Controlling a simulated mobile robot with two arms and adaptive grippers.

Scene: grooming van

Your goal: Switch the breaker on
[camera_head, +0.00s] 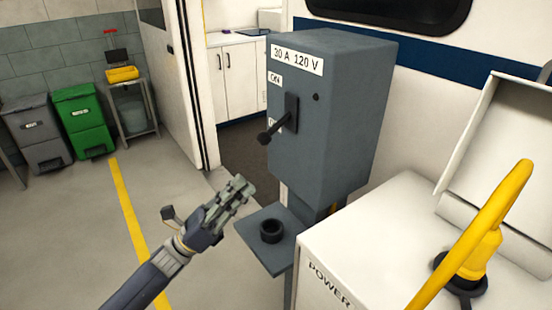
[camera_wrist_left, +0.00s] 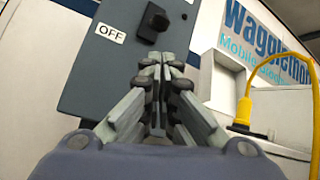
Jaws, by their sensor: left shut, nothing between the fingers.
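The breaker box (camera_head: 345,130) is a blue-grey cabinet marked "30 A 120 V". Its black lever (camera_head: 278,128) sticks out from the front and slopes down to a round knob, beside the lower label, which it partly hides. The ON label (camera_head: 275,79) is above. In the left wrist view the OFF label (camera_wrist_left: 110,33) is readable, with the lever's dark knob (camera_wrist_left: 155,20) to its right. My left gripper (camera_head: 241,187) is shut and empty, below the lever and apart from it in the head view. Its fingertips (camera_wrist_left: 160,72) appear just below the knob in the wrist view.
A small shelf (camera_head: 252,238) with a black ring (camera_head: 271,231) juts out below the box. A white POWER cabinet (camera_head: 375,235) with an open lid and yellow cable (camera_head: 490,225) stands at right. Open floor (camera_head: 75,215) lies left; bins (camera_head: 83,120) stand far back.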

